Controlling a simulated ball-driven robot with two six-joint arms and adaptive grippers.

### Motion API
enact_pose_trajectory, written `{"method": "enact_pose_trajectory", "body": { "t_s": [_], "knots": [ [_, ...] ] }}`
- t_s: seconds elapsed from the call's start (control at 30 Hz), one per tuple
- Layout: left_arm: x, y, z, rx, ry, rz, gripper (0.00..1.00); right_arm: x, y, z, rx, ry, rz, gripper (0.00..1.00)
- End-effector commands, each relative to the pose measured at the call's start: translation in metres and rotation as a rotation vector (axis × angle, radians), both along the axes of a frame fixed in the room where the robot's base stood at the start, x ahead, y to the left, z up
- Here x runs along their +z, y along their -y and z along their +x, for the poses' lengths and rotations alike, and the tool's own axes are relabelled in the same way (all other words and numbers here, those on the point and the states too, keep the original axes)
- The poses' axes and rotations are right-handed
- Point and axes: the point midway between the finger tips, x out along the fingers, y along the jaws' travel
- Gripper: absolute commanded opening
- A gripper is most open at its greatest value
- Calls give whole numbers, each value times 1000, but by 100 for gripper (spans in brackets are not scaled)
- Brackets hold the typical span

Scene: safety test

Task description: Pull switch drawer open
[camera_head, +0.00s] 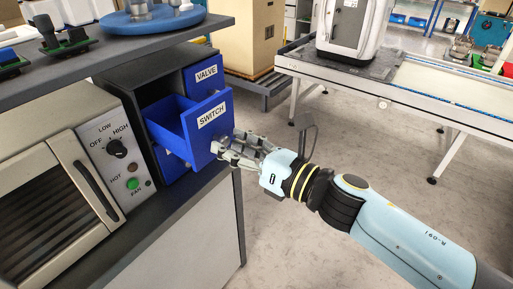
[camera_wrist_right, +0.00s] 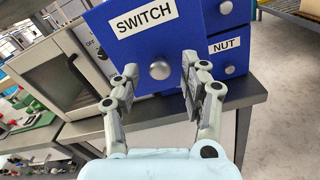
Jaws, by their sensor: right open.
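The blue switch drawer (camera_head: 205,122), labelled SWITCH, stands partly pulled out of the dark cabinet (camera_head: 178,72), and its empty-looking inside shows from above. In the right wrist view the drawer front (camera_wrist_right: 190,50) fills the upper middle, with a round silver knob (camera_wrist_right: 160,70). My right gripper (camera_head: 222,147) is at the drawer front, fingers pointing at it. In the wrist view its open fingers (camera_wrist_right: 155,85) stand apart below and to both sides of the knob; I cannot tell if they touch it. My left gripper is not in view.
An oven-like box (camera_head: 50,190) with a dial stands left on the bench. A shelf (camera_head: 150,45) overhangs. Open floor (camera_head: 300,225) lies right, before a conveyor (camera_head: 400,100).

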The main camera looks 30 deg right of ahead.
Motion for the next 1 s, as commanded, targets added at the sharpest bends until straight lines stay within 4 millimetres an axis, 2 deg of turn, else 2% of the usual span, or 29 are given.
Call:
{"method": "enact_pose_trajectory", "body": {
  "t_s": [0.3, 0.5, 0.7, 1.0],
  "knots": [
    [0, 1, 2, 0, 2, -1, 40, -2, 24, -66, 3, -6, 0, 45],
    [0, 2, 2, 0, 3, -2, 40, -1, 34, -93, 2, -4, -2, 45],
    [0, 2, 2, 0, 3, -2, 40, 0, 37, -102, 1, -1, -2, 45],
    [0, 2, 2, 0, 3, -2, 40, 0, 37, -102, 0, -1, 0, 45]
  ]
}}
